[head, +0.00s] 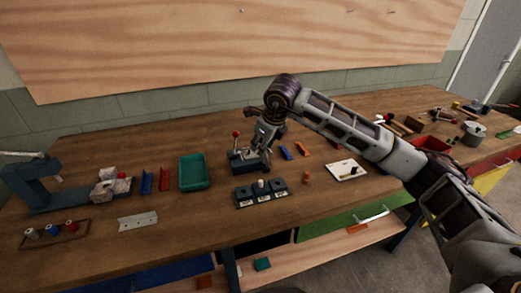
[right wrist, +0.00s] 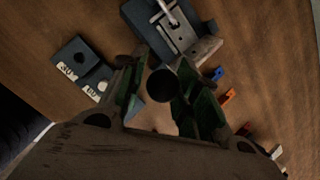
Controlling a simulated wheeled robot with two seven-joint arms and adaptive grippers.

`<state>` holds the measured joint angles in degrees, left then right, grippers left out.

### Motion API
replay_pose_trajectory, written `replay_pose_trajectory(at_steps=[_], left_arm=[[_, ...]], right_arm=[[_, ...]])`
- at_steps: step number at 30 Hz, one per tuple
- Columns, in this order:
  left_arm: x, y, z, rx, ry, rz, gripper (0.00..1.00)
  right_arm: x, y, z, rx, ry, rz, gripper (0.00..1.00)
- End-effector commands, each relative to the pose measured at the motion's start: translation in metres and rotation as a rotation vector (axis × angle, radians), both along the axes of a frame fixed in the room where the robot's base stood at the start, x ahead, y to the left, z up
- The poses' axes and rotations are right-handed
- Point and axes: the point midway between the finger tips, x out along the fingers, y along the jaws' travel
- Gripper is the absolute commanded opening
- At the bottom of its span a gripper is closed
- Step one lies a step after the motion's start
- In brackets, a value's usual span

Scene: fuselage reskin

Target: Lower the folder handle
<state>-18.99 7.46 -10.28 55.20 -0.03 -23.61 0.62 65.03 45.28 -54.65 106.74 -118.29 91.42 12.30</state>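The folder (head: 240,163) is a small dark blue-grey bench tool on the table, left of my right gripper. Its handle (head: 236,138) is a thin rod with a red ball on top and stands roughly upright. In the right wrist view the folder (right wrist: 143,22) is at the top, with a pale metal rod and plate; the red ball is not seen there. My right gripper (head: 263,152) points down beside the folder. In the right wrist view its green-padded fingers (right wrist: 160,105) are apart, with a dark round end between them that I cannot identify. My left gripper is not in view.
A dark block with labelled holes (head: 262,194) stands just in front of the folder. A green tray (head: 193,173) is to the left. Blue and orange pieces (head: 286,153) lie to the right, near a white plate (head: 346,170).

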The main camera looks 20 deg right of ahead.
Motion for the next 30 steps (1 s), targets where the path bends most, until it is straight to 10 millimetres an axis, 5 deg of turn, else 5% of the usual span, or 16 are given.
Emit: replay_pose_trajectory(at_steps=[9, 21, 30], left_arm=[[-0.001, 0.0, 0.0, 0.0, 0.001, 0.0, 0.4], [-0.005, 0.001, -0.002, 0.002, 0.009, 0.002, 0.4], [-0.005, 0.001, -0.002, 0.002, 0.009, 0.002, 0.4]], right_arm=[[0.012, 0.003, -0.028, 0.0, 0.001, -0.001, 0.32], [0.014, 0.003, -0.032, -0.001, 0.001, 0.0, 0.32], [0.014, 0.003, -0.032, -0.001, 0.001, 0.0, 0.0]])
